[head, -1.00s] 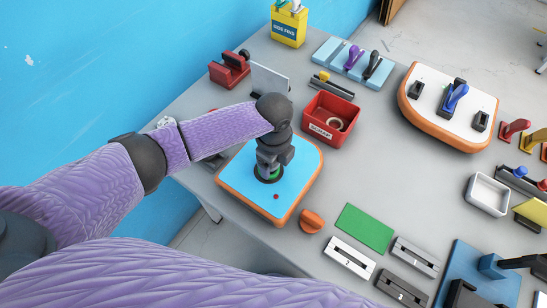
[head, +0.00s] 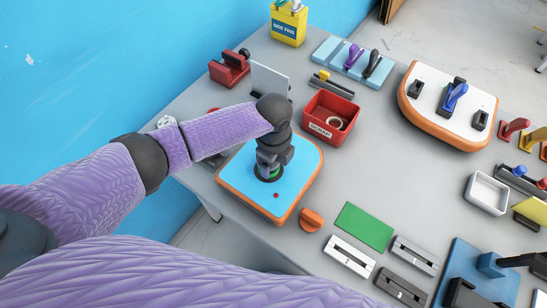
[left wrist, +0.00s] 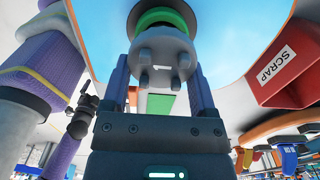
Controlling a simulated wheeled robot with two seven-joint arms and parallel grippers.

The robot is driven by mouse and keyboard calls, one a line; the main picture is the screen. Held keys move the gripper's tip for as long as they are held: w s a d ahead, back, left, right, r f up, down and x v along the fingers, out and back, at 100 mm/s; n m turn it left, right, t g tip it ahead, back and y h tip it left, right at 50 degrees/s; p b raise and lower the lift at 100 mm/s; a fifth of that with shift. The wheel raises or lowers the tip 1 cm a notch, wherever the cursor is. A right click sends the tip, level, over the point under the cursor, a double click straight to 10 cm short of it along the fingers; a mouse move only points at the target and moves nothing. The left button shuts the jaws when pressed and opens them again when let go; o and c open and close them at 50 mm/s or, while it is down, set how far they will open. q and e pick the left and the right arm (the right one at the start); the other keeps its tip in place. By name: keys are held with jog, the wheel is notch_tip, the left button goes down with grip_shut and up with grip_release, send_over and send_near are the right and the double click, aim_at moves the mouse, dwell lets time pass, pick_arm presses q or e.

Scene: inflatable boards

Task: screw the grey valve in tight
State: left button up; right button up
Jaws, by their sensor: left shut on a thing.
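My left gripper (head: 272,163) points down over the blue board with the orange rim (head: 238,178). It is shut on the grey valve (left wrist: 160,52), with one finger on each side in the left wrist view. The valve has a round grey body with several short lugs on its face. A green ring (left wrist: 165,18) lies between the valve and the board; a bit of green also shows under the gripper in the head view. The gripper hides most of the valve in the head view. I cannot make out my right gripper.
A red scrap bin (head: 331,117) stands just behind the board to the right. An orange knob-like piece (head: 311,220) lies beside the board's right corner. A green plate (head: 364,229) and slotted blocks (head: 349,256) lie farther right. A white board with an orange rim (head: 425,108) lies beyond.

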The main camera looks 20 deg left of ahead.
pick_arm(q)
jog(key=shift+f+b, duration=0.6)
jog(key=shift+f, duration=0.3)
jog(key=o, duration=1.1)
notch_tip(320, 180, up, 10)
jog(key=p, duration=0.3)
jog(key=shift+f, duration=0.1)
